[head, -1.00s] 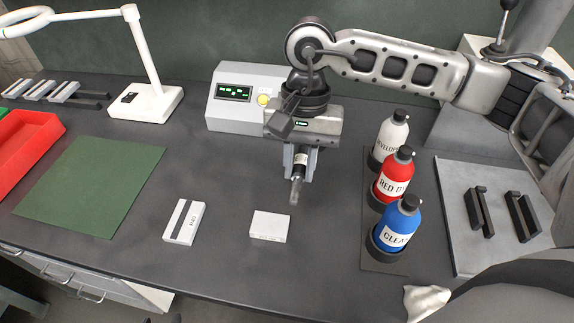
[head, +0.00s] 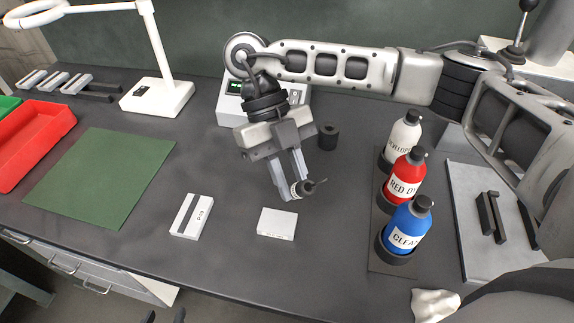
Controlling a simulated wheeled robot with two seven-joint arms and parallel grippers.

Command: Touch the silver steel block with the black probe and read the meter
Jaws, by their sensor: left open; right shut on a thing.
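A plain pale silver block (head: 277,223) lies on the dark bench near its front edge. To its left lies a pale block with a dark stripe and lettering (head: 190,217). My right gripper (head: 294,188) is shut on the small probe (head: 307,188), above and behind the plain block and apart from it. The probe is tilted, its thin dark tip pointing right. The meter (head: 232,111) stands behind my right gripper, its green display mostly hidden and unreadable.
A black cylinder (head: 328,136) stands right of the meter. White, red (head: 403,174) and blue bottles stand in a rack to the right. A green mat (head: 100,177), red tray (head: 30,146) and white lamp (head: 157,97) are at left. Bench between mat and bottles is mostly clear.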

